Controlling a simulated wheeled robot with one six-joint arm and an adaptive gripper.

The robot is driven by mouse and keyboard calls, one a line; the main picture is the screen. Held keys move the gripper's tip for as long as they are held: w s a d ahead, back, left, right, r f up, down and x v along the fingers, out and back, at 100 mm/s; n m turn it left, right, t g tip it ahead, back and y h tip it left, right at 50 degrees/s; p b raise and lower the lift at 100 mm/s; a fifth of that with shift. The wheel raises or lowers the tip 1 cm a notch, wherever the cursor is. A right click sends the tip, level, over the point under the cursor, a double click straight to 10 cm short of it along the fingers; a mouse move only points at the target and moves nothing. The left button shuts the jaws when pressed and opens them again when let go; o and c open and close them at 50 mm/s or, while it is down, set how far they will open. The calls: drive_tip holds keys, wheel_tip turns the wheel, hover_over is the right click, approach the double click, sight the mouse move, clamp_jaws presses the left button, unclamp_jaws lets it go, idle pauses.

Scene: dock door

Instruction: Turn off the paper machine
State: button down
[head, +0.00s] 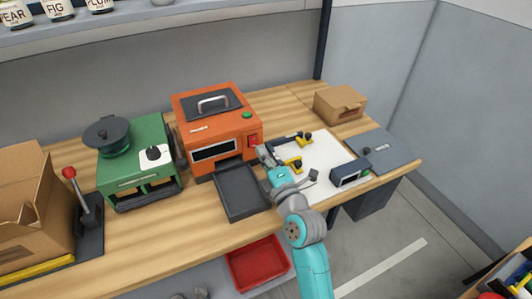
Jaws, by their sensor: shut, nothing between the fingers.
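An orange machine (218,125) stands at the middle of the bench, with a dark handled lid, a front slot and a dark tray (242,190) in front of it. No readable label shows that it is the paper machine. A red switch (253,140) is on the right of its front face, and a green button or lamp (247,115) is on top. My gripper (263,152) is shut and empty, close to the switch at the machine's front right corner. I cannot tell whether it touches the switch. The switch's position is too small to read.
A green machine (140,180) with a dark reel stands left, beside a red-knobbed lever (80,190) and a cardboard box (30,205). Right are a white board (325,155) with yellow-and-black clamps, a small dark device (350,174) and another box (340,104).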

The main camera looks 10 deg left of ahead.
drive_tip(key=r+v, duration=0.2)
drive_tip(key=v, duration=0.7)
drive_tip(key=shift+s+d, duration=0.2)
drive_tip(key=shift+s, duration=0.1)
drive_tip(key=s+d+f+m+h, duration=0.7)
drive_tip(key=s+d+f+m, duration=0.6)
drive_tip(key=s+d+f, duration=0.3)
drive_tip(key=s+d+r+m+h, duration=0.1)
drive_tip(key=s+m, duration=0.5)
drive_tip(key=s, duration=0.6)
drive_tip(key=s+d+r+m+g+h, duration=0.1)
drive_tip(key=s+d+m, duration=0.4)
drive_tip(key=s, duration=0.8)
drive_tip(key=shift+d+r+m+h, duration=0.25)
drive_tip(key=shift+r+m+h, duration=0.2)
drive_tip(key=shift+h, duration=0.45)
